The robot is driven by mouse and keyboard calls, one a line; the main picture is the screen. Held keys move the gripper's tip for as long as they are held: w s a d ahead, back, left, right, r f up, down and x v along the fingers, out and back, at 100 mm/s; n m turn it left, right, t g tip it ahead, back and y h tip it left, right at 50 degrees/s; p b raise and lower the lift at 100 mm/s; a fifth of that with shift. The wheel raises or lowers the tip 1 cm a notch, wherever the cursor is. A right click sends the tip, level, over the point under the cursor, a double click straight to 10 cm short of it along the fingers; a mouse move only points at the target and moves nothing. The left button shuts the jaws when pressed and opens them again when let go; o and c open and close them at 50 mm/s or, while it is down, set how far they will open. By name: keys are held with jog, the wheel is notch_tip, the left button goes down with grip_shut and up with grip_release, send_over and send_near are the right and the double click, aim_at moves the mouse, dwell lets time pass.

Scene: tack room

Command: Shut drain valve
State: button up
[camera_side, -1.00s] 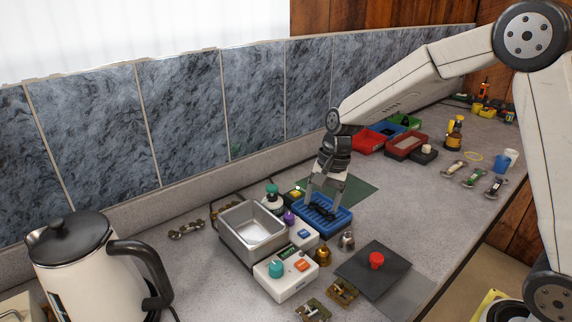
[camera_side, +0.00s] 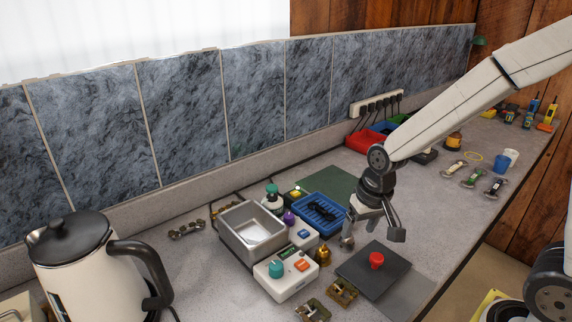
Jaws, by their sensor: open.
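My gripper (camera_side: 374,233) is open and empty, its fingers pointing down between the blue tray and the black plate with a red knob (camera_side: 376,260). Its left finger is in front of or close to a small silver fitting (camera_side: 346,242); I cannot tell whether they touch. A steel basin (camera_side: 229,240) stands left of the gripper. In front of the basin is a white box (camera_side: 285,286) with a teal knob (camera_side: 276,268) and an orange switch (camera_side: 301,265). I cannot tell for sure which part is the drain valve.
A blue tray (camera_side: 341,222) holds dark pieces. A brass fitting (camera_side: 322,256) stands beside the white box. A kettle (camera_side: 75,265) is at the left front. Bins (camera_side: 366,142) and a power strip (camera_side: 377,104) are at the back. The right counter edge is close to the black plate.

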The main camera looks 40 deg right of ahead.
jog(key=shift+s+d+f+n+t, duration=0.1)
jog(key=shift+s+f+n+t, duration=0.1)
jog(key=shift+s+n, duration=0.55)
jog(key=shift+s+f+n+t, duration=0.1)
jog(key=shift+s+f+n, duration=0.15)
jog(key=shift+s+n, duration=0.45)
jog(key=shift+s+d+f+n+t, duration=0.15)
jog(key=shift+s+n, duration=0.3)
jog(key=shift+s, duration=0.6)
jog(key=shift+a, duration=0.1)
jog(key=shift+c, duration=1.1)
jog(key=shift+w, duration=0.25)
jog(key=shift+c, duration=0.3)
notch_tip(320, 180, up, 6)
jog(key=f+m+g, duration=0.1)
jog(key=m+g, duration=0.1)
send_over(289, 215)
jog(key=s+d, duration=0.1)
jog(key=shift+w+a+r+g, duration=0.35)
jog(key=shift+w+r, duration=0.15)
jog(key=shift+w, duration=0.1)
jog(key=shift+f, duration=0.15)
jog(key=shift+a+f, duration=0.1)
jog(key=shift+f, duration=3.7)
